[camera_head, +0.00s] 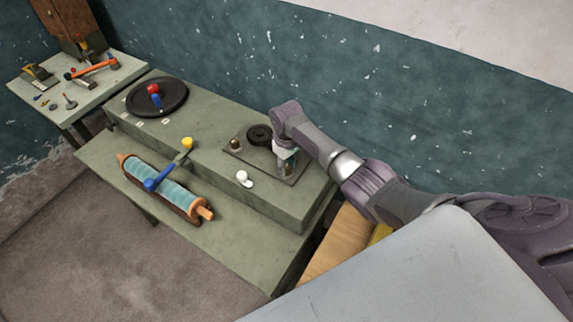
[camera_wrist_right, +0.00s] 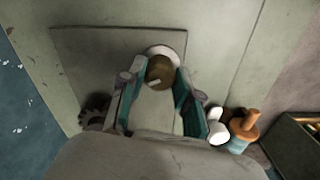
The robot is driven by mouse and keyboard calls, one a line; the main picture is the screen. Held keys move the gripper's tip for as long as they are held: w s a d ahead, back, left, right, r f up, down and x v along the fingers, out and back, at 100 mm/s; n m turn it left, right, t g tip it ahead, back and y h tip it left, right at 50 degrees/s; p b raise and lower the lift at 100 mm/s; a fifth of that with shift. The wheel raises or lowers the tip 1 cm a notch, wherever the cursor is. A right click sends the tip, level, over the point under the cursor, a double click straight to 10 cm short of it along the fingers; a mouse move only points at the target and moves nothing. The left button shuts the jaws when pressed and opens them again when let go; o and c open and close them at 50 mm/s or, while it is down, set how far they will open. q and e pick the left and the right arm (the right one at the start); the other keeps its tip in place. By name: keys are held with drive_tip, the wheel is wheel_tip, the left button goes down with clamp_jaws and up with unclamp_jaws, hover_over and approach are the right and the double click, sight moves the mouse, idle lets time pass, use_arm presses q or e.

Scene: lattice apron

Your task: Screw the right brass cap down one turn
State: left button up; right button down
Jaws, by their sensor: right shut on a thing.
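The right brass cap (camera_wrist_right: 160,69) sits on a pale round base on a grey plate (camera_wrist_right: 85,55). A small pale mark shows on its top. My right gripper (camera_wrist_right: 164,88) is shut on this cap, with a teal-lined finger on each side. In the head view my right gripper (camera_head: 287,160) reaches down over the right end of the plate (camera_head: 262,168) and mostly hides the cap. Another small brass-coloured cap (camera_head: 236,143) stands at the left of the plate. My left gripper is not in view.
A dark toothed wheel (camera_head: 259,135) stands close to my right gripper. A white knob (camera_head: 242,176) is at the ledge's front. A blue roller with orange ends (camera_head: 205,212) lies on the lower bench. A black disc (camera_head: 157,96) with a red-and-blue handle is further left.

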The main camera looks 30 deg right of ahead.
drive_tip(key=m, duration=0.5)
drive_tip(key=shift+r+m, duration=0.1)
drive_tip(key=shift+m, duration=0.2)
drive_tip(key=m, duration=0.9)
drive_tip(key=shift+m, duration=0.4)
drive_tip(key=m, duration=0.5)
drive_tip(key=shift+w+m, duration=0.1)
drive_tip(key=shift+m, duration=0.2)
drive_tip(key=m, duration=1)
drive_tip(key=shift+m, duration=0.4)
drive_tip(key=m, duration=0.4)
drive_tip(key=shift+m+b, duration=0.3)
drive_tip(key=m+b, duration=0.1)
drive_tip(key=m, duration=0.3)
drive_tip(key=shift+m, duration=0.4)
